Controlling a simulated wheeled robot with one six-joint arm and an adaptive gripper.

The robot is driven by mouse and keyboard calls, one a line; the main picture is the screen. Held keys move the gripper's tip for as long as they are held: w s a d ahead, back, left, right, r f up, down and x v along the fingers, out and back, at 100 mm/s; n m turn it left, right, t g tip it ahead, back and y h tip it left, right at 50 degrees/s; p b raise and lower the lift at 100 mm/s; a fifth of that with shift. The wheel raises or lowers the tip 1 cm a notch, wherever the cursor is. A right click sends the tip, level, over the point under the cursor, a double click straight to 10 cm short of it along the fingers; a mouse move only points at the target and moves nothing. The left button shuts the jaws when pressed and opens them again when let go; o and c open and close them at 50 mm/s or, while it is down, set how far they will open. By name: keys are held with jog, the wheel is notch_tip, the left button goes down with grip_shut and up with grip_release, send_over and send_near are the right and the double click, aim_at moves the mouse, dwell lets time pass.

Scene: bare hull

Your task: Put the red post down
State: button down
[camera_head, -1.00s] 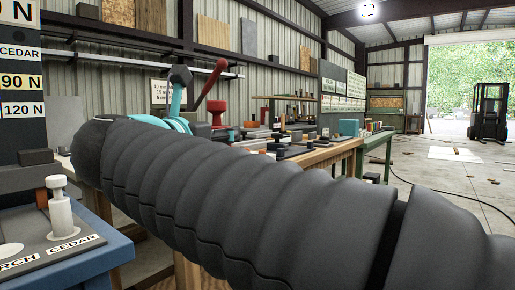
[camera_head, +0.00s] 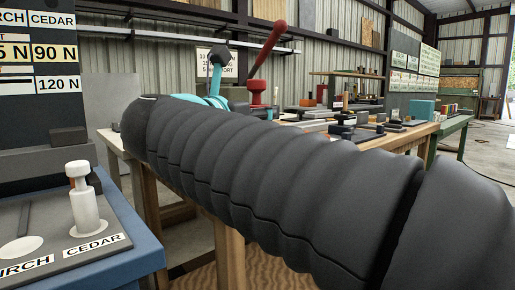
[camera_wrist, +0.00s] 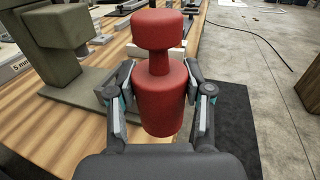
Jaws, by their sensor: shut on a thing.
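The red post (camera_wrist: 160,97) is upright in the wrist view, with a wide head, a narrow neck and a thicker lower body. My gripper (camera_wrist: 160,112) is shut on its lower body, one finger on each side. The post hangs in front of the wooden bench's edge, over a dark mat on the floor as seen from the wrist; its height above any surface I cannot tell. A white post (camera_head: 83,200) stands on a grey board marked CEDAR (camera_head: 100,243) at the left.
A wooden workbench (camera_head: 400,138) with several blocks and tools runs behind my arm. A grey-green stand (camera_wrist: 65,50) is close left of the gripper. A red-handled lever press (camera_head: 262,85) stands on the bench. Concrete floor (camera_wrist: 270,60) is open at the right.

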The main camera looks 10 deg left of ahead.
jog(key=shift+w+a+f, duration=0.2)
jog(key=shift+a+f, duration=0.95)
jog(key=shift+f, duration=0.2)
jog(key=shift+w+a+f, duration=0.2)
jog(key=shift+a+f, duration=0.95)
jog(key=shift+f, duration=0.2)
jog(key=shift+w+a+f, duration=0.2)
jog(key=shift+a+f, duration=0.95)
jog(key=shift+f, duration=0.2)
jog(key=shift+f+b, duration=0.15)
jog(key=shift+b, duration=0.3)
jog(key=shift+c, duration=2.4)
grip_release()
jog(key=shift+r+p, duration=0.2)
jog(key=shift+p, duration=0.1)
jog(key=v, duration=1.2)
jog(key=shift+f+b, duration=0.2)
jog(key=shift+b, duration=0.1)
